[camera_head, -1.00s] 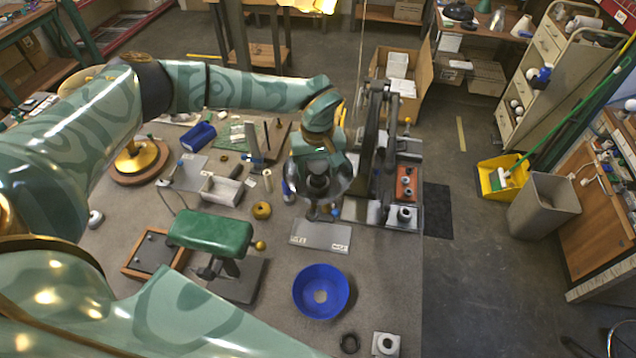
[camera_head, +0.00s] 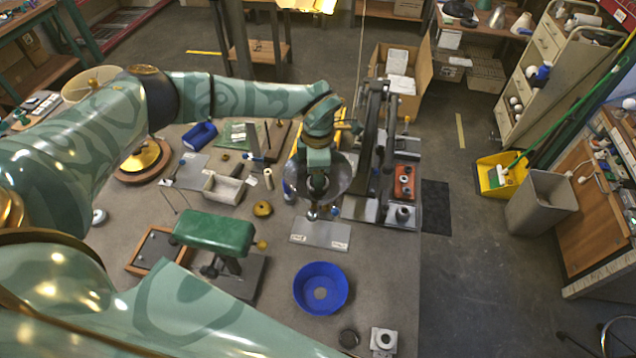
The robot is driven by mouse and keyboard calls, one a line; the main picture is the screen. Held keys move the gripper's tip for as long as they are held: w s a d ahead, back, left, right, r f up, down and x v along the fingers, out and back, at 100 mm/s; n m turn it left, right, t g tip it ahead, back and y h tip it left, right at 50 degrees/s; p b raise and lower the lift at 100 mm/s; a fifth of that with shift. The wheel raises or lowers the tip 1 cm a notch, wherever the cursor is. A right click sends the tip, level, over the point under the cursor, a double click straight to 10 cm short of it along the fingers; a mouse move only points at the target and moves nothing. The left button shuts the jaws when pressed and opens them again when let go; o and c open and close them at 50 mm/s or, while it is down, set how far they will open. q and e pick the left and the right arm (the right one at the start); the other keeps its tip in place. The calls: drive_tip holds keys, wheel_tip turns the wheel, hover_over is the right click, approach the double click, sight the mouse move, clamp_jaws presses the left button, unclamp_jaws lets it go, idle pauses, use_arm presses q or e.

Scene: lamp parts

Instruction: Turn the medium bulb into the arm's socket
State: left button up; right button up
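My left arm reaches in from the left and its gripper (camera_head: 316,188) points down in front of a shiny grey metal shade (camera_head: 338,178). The gripper blocks the middle of the shade, and I cannot see a socket. A small pale rounded thing (camera_head: 312,214) shows just below the gripper, above a grey plate. It may be the medium bulb, but I cannot tell, nor whether the fingers are shut on it. A dark jointed lamp arm (camera_head: 371,130) stands upright to the right of the shade. My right gripper is not in view.
A grey labelled plate (camera_head: 320,234) lies below the shade, with a blue bowl (camera_head: 321,288) nearer. A green padded stand (camera_head: 214,233) is to the left. A white tray (camera_head: 222,188) and blue bin (camera_head: 199,135) lie behind it. The table's right edge is near the lamp base.

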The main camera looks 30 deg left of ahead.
use_arm(q)
drive_tip(key=n+p, duration=0.1)
drive_tip(key=n, duration=0.4)
drive_tip(key=shift+r, duration=0.1)
drive_tip(key=n, duration=0.3)
drive_tip(key=c, duration=0.7)
drive_tip(key=m, duration=0.6)
drive_tip(key=shift+m, duration=0.3)
drive_tip(key=m, duration=0.6)
drive_tip(key=shift+m, duration=0.4)
drive_tip(key=shift+f, duration=0.2)
